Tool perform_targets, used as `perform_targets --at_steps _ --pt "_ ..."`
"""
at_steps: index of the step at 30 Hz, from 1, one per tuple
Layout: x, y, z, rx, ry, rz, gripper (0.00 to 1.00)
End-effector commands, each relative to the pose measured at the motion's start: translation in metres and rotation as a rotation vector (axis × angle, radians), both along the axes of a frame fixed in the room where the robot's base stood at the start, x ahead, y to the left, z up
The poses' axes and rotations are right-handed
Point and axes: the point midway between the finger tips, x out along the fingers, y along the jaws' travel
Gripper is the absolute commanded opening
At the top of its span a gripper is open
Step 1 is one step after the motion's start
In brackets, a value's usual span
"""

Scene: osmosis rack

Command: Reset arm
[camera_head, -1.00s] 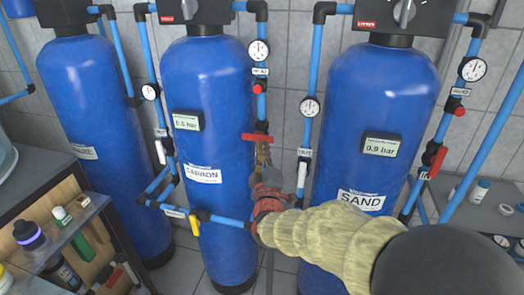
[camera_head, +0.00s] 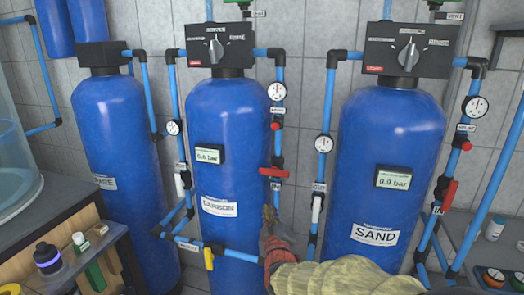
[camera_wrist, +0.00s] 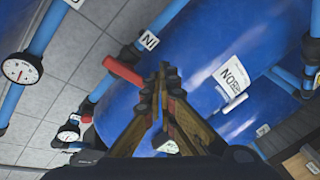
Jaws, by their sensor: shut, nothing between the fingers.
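My gripper (camera_head: 268,222) is in front of the right side of the blue carbon tank (camera_head: 222,130), just below a red valve handle (camera_head: 273,173) on the tank's inlet pipe. In the wrist view my gripper (camera_wrist: 163,75) has its fingertips together with nothing between them. The red handle (camera_wrist: 123,71) is to the left of the fingertips there, apart from them in the picture. My arm comes in from the lower right of the head view.
The sand tank (camera_head: 390,150) stands to the right, with a gauge (camera_head: 475,106) and pipes. A shelf unit (camera_head: 100,240) with small bottles is at the lower left.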

Motion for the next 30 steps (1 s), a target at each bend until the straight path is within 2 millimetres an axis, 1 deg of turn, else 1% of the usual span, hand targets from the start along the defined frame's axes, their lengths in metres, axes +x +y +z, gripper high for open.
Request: perform_targets --at_steps 1,3,4,5,6,8,9,11,12,14,15,17,18,20,21,23,24,27,28,30 --pt "-0.007 0.006 -0.029 0.050 0.099 0.023 0.00" --pt "-0.023 0.016 -0.062 0.129 0.243 0.050 0.00" --pt "-0.031 0.019 -0.073 0.162 0.304 0.057 0.00" --pt "-0.041 0.021 -0.083 0.194 0.362 0.061 0.00" --pt "-0.055 0.023 -0.093 0.236 0.440 0.061 0.00" --pt "-0.078 0.022 -0.104 0.294 0.553 0.050 0.00" --pt "-0.095 0.020 -0.109 0.331 0.626 0.036 0.00" --pt "-0.122 0.014 -0.113 0.380 0.730 0.006 0.00" --pt "-0.141 0.008 -0.113 0.410 0.794 -0.020 0.00" --pt "-0.172 -0.002 -0.110 0.453 0.886 -0.067 0.00" --pt "-0.193 -0.010 -0.107 0.478 0.944 -0.105 0.00" --pt "-0.226 -0.025 -0.100 0.513 1.022 -0.168 0.00" --pt "-0.249 -0.036 -0.093 0.533 1.067 -0.213 0.00" --pt "-0.282 -0.053 -0.082 0.560 1.123 -0.283 0.00" --pt "-0.304 -0.064 -0.075 0.574 1.152 -0.327 0.00" --pt "-0.332 -0.079 -0.062 0.593 1.181 -0.388 0.00" --pt "-0.350 -0.089 -0.053 0.603 1.191 -0.424 0.00" --pt "-0.386 -0.112 -0.028 0.622 1.181 -0.485 0.00" --pt "-0.393 -0.117 -0.021 0.624 1.169 -0.493 0.00" --pt "-0.400 -0.127 -0.004 0.639 1.117 -0.497 0.00"
